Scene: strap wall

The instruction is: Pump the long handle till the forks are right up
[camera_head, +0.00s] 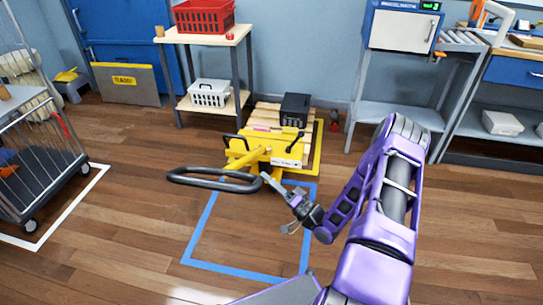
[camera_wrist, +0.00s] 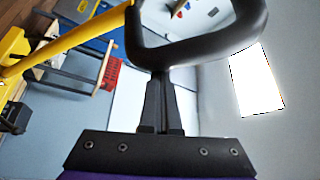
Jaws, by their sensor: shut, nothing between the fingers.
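A yellow pallet jack (camera_head: 266,150) stands at a wooden pallet (camera_head: 309,151). Its forks are hidden by its body and the pallet, so I cannot tell their height. The long handle ends in a black loop grip (camera_head: 213,187), lowered toward me. In the wrist view the loop (camera_wrist: 205,48) fills the upper middle, with the yellow shaft (camera_wrist: 75,38) running off left. My gripper (camera_head: 266,178) is at the right end of the loop. In the wrist view my gripper (camera_wrist: 160,78) is shut, its fingertips right at the loop's lower edge; I cannot tell whether they touch.
A blue floor outline (camera_head: 233,269) lies under the arm. A black box (camera_head: 295,108) sits on the pallet. A wire cart (camera_head: 45,150) stands at left and a shelf table (camera_head: 207,40) behind. Floor between cart and jack is clear.

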